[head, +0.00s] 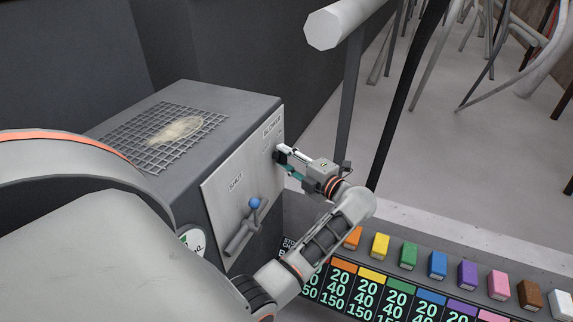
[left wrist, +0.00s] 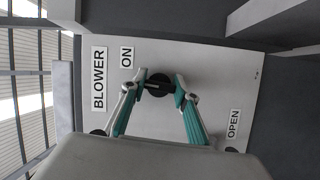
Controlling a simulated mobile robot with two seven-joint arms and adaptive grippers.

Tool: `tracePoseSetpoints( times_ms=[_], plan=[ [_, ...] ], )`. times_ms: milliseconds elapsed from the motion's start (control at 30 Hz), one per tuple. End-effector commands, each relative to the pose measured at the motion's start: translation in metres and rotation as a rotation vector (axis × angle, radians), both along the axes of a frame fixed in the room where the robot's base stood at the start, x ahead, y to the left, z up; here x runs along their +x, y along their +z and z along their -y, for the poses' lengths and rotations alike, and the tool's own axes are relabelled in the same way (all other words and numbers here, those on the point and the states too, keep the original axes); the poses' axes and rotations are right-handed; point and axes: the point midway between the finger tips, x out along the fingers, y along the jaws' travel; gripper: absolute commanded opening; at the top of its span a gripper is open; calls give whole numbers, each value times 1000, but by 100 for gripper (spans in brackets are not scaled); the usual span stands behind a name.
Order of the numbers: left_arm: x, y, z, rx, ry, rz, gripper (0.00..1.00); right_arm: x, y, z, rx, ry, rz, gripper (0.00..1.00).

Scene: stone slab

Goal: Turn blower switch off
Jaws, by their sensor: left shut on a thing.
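The blower switch (left wrist: 160,94) is a round black knob on the light panel (left wrist: 205,65) of a grey machine. In the left wrist view it sits beside the labels "ON" (left wrist: 127,56) and "BLOWER" (left wrist: 98,78). My left gripper (left wrist: 162,83) has its fingertips on both sides of the knob and is shut on it. In the head view the left gripper (head: 283,157) reaches the upper right part of the panel and hides the switch. The knob's exact turn is hard to tell. My right gripper is not in view.
A lever with a blue ball (head: 254,203) sits lower on the panel near "SHUT"; "OPEN" (left wrist: 233,123) shows in the wrist view. The machine (head: 250,100) has a grate (head: 150,150) on top. Coloured blocks (head: 437,264) and a number board stand right. A post and railing rise behind.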

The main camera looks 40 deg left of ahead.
Motion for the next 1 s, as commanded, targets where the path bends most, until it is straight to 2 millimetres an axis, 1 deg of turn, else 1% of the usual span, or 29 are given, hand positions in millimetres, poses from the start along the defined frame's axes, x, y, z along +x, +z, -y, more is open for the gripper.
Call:
tracePoseSetpoints(
  times_ms=[33,133,200,300,633,867,1000],
  plan=[
    [-1,-9,1,10,0,36,8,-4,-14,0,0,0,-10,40],
    [-1,-10,0,39,1,125,8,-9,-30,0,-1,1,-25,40],
    [-1,-10,0,58,1,189,8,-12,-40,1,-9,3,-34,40],
    [-1,-11,0,88,1,277,8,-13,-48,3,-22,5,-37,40],
    [-1,-11,0,173,2,551,8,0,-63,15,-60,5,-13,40],
    [0,-8,0,216,1,687,8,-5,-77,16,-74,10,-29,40],
    [0,-6,0,232,2,744,8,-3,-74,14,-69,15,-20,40]
  ],
)
